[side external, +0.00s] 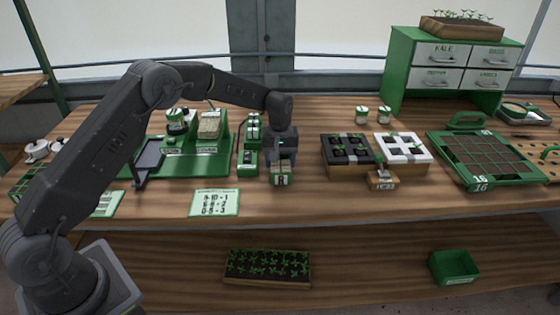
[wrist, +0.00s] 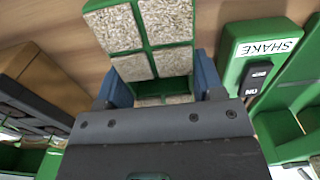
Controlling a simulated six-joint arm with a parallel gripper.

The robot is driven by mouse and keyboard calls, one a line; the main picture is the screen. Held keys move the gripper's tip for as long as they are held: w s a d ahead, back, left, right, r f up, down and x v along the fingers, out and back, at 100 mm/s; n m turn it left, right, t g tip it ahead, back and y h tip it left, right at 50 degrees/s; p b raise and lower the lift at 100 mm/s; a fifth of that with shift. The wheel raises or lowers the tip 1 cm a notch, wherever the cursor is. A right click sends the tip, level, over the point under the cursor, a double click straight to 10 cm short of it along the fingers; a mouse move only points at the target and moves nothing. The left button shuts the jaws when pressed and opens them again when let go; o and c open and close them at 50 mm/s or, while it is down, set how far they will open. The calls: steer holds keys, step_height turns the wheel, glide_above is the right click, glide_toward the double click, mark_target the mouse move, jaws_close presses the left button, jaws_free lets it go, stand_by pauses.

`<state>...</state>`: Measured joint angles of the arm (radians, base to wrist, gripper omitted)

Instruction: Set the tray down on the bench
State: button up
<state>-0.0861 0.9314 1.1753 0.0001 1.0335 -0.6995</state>
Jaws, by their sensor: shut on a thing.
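A small green tray (side external: 280,178) is in my gripper (side external: 282,152) over the middle of the bench (side external: 310,200) in the side external view. In the wrist view the tray (wrist: 146,41) shows green dividers and several cells filled with pale, grainy material. My gripper's blue fingers (wrist: 160,88) are shut on it from both sides, and the gripper body hides its near end. The tray looks roughly level. I cannot tell whether its underside touches the bench.
A green box marked SHAKE (wrist: 262,48) with a black switch stands close beside the tray. Dark-celled (side external: 347,172) and white-framed (side external: 402,145) planters stand to the right. A printed card (side external: 214,203) lies at the front left. Bare wood lies in front of the tray.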

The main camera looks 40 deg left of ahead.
steer(key=shift+f, duration=0.25)
steer(key=shift+f, duration=0.1)
steer(key=o, duration=1)
